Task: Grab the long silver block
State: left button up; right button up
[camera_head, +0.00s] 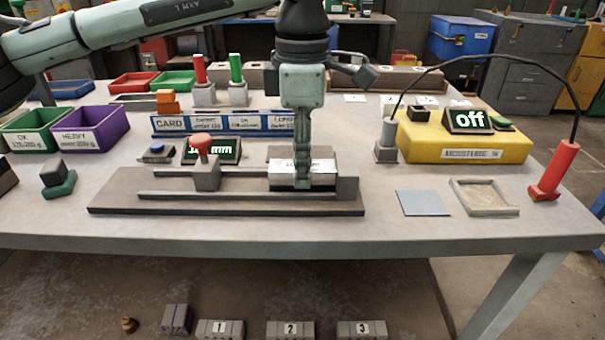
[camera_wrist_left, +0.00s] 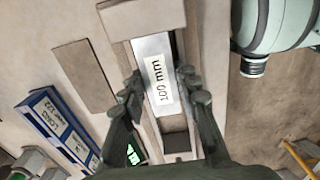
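The long silver block (camera_head: 278,182) lies in the grey measuring fixture (camera_head: 120,207), near the fixture's right end stop. Its white label reads "100 mm" in the left wrist view (camera_wrist_left: 152,52). My left gripper (camera_head: 302,184) points down at the block and hides part of it in the head view. In the left wrist view the two fingers (camera_wrist_left: 162,92) stand apart on either side of the block. They look open, with small gaps beside it; contact is not clear. My right gripper is not in view.
A red-knobbed slider (camera_head: 205,170) sits on the fixture left of the block, with a "mm" display (camera_head: 228,151) behind it. A blue labelled rack (camera_head: 215,125) stands behind. A yellow moisture box (camera_head: 450,140) and a red probe (camera_head: 556,170) are to the right.

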pick_arm(q)
grip_shut()
jog(key=shift+r, duration=0.2)
